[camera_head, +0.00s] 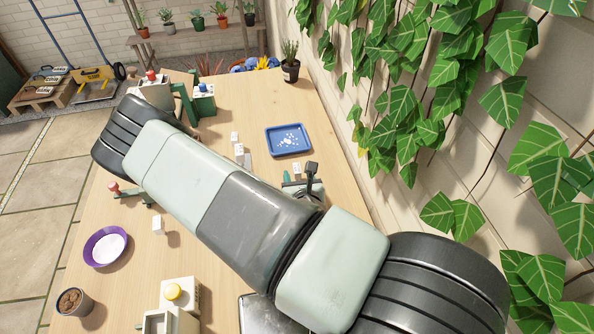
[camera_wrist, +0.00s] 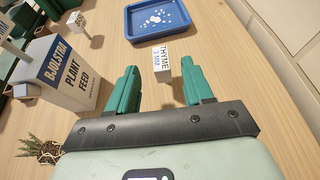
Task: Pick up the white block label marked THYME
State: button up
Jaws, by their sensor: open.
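The white block label marked THYME (camera_wrist: 162,62) stands upright on the wooden table, its printed side facing the wrist camera. A small white block (camera_head: 298,169) near my fingers in the head view appears to be the same one. My gripper (camera_wrist: 160,76) is open, with its two green fingers spread and pointing toward the label. In the wrist view the label lies between the fingers' directions, around the fingertips. I cannot tell whether either finger touches it. In the head view my arm hides most of the gripper.
A blue tray (camera_wrist: 131,30) with white pebbles lies just beyond the label. A PLANT FEED box (camera_wrist: 66,75) stands left of my gripper, with another white block (camera_wrist: 77,22) behind it. A small plant (camera_wrist: 38,151) is at lower left. Table right of the label is clear.

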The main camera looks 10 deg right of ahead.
aim_at(296, 167)
jog(key=x, duration=0.6)
jog(key=shift+w+d+f, duration=0.15)
jog(key=shift+w+f, duration=0.05)
jog(key=shift+w, duration=0.05)
jog(key=shift+c, duration=0.3)
grip_shut()
